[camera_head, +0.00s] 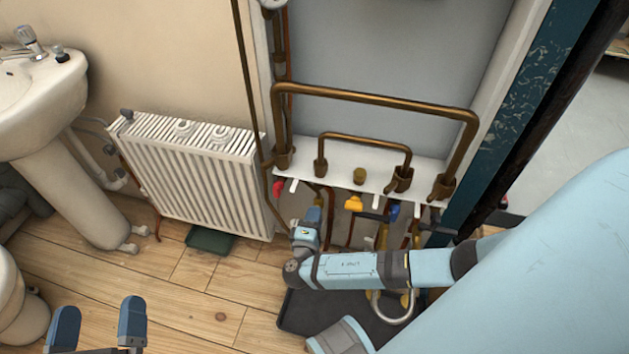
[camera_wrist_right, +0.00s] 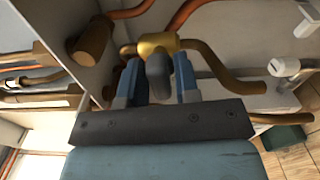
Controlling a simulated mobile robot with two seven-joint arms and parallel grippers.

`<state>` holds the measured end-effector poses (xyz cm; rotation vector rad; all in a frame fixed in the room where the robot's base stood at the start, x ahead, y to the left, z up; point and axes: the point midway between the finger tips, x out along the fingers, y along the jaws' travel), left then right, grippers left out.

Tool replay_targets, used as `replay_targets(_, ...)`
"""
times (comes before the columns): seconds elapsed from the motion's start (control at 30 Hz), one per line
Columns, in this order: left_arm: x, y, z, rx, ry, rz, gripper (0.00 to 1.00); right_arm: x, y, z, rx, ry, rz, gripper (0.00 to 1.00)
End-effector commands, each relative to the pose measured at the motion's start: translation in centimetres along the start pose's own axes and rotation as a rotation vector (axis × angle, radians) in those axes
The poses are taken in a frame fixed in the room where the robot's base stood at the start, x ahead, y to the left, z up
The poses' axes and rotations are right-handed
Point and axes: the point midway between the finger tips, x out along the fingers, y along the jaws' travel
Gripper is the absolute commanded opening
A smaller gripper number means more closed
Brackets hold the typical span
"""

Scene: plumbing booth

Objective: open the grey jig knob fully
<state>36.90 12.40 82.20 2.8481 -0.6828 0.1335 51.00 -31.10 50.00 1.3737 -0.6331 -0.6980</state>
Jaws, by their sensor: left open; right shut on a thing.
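The grey jig knob (camera_wrist_right: 158,78) sits on a brass valve body (camera_wrist_right: 158,44) in the right wrist view. My right gripper (camera_wrist_right: 159,88) has its two blue fingers on either side of the knob and is shut on it. In the head view my right gripper (camera_head: 311,218) is below the white shelf, and it hides the knob there. How far the knob is turned cannot be told. My left gripper (camera_head: 98,318) is open and empty above the floor at the bottom left, far from the knob.
Copper pipes (camera_head: 375,98) rise from the white shelf (camera_head: 340,158). A yellow handle (camera_head: 354,203), a red handle (camera_head: 278,187) and a blue handle (camera_head: 394,212) hang close by. A radiator (camera_head: 200,182) and basin (camera_head: 40,90) stand left. A black tray (camera_head: 300,315) lies below my right arm.

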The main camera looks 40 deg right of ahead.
Motion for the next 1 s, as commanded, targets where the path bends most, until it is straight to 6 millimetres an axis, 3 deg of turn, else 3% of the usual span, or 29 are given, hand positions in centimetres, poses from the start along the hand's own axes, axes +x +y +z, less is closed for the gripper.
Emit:
replay_targets(0.03, -0.3, -0.4, 1.2, -0.001, -0.059, -0.024, 0.97, 0.0, 0.4, 0.1, -0.029, -0.002, -0.001, 0.06)
replay_targets(0.27, -1.6, -2.3, 4.4, 0.028, -0.254, -0.094, 0.97, 0.0, 0.5, 0.1, -0.222, -0.002, -0.002, 0.06)
replay_targets(0.63, -5.8, -4.9, 9.6, 0.056, -0.571, -0.192, 0.97, 0.1, 0.5, 0.0, -0.574, -0.002, -0.001, 0.06)
replay_targets(1.0, -6.0, -5.2, 9.1, 0.075, -0.607, -0.206, 0.97, 0.1, 0.4, 0.0, -0.925, -0.001, -0.001, 0.06)
